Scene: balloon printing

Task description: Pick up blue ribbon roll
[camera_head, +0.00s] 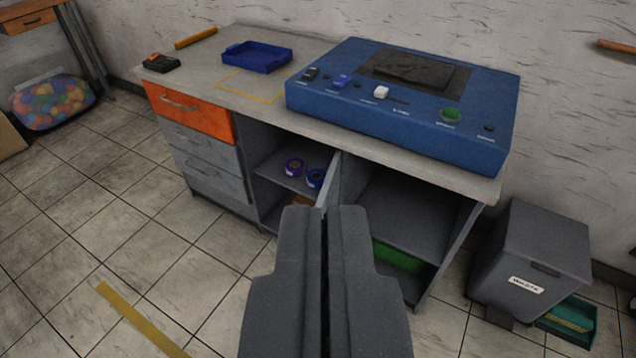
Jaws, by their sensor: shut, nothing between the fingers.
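The blue ribbon roll (315,178) lies on the shelf inside the open left compartment of the workbench, close to the compartment's middle divider. A purple ribbon roll (294,168) lies just left of it on the same shelf (272,172). My gripper (325,210) is in the lower middle of the view, shut and empty. Its fingertips show just below the blue roll in the picture, apart from it. The gripper hides part of the lower compartment.
The workbench (230,85) carries a large blue machine (400,110) and a blue tray (256,57). An orange drawer (190,110) is left of the compartments. A grey waste bin (535,260) stands at the right. A yellow floor strip (140,320) lies at the lower left; the tiled floor there is clear.

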